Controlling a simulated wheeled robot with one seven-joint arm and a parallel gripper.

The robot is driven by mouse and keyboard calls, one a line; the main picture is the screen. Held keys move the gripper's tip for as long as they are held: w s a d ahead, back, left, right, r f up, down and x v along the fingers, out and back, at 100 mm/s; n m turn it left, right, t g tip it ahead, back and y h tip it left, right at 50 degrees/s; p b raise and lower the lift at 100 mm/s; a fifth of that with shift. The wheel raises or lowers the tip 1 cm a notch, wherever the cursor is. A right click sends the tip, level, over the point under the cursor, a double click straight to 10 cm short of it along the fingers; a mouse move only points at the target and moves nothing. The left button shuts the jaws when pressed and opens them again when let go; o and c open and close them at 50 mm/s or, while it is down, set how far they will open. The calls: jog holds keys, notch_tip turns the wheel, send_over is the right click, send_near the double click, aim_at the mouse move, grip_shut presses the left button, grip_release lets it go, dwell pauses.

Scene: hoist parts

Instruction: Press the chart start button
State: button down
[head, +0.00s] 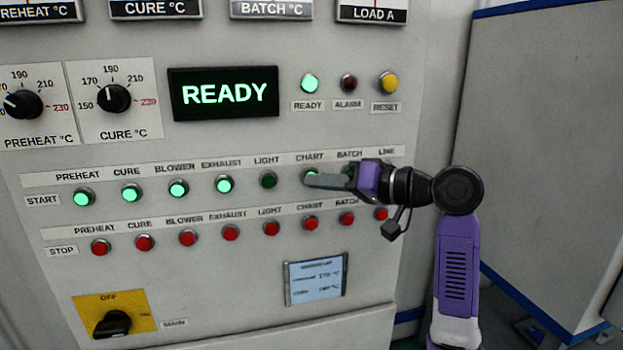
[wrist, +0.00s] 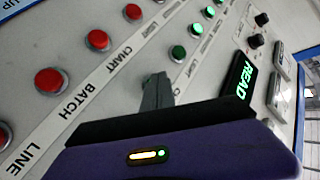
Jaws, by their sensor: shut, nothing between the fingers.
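The chart start button (head: 311,172) is in the START row under the CHART label, to the right of the dark green light start button (head: 268,180). My gripper's fingers cover most of it in the head view; a small green part shows above them, and I cannot tell surely if it is lit. My gripper (head: 308,180) is shut and empty, its tips at this button; contact cannot be made out. In the wrist view my fingers (wrist: 158,92) point at the panel and hide the chart start button, just past the light start button (wrist: 178,53).
Preheat, cure, blower and exhaust (head: 225,184) start buttons glow green. A row of red stop buttons (head: 270,228) runs close below. The display (head: 224,93) reads READY, and the ready lamp (head: 310,83) is lit. The batch start button is mostly hidden behind my gripper.

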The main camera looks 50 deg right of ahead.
jog(key=shift+s, duration=0.15)
jog(key=shift+s+a+p, duration=0.3)
jog(key=shift+s+a, duration=0.15)
jog(key=shift+s, duration=0.15)
jog(key=shift+s, duration=0.1)
jog(key=shift+s+a+p, duration=0.35)
jog(key=shift+s+a, duration=0.35)
jog(key=shift+s, duration=0.3)
jog(key=shift+s+a+p, duration=0.35)
jog(key=shift+s+a, duration=0.35)
jog(key=shift+s, duration=0.25)
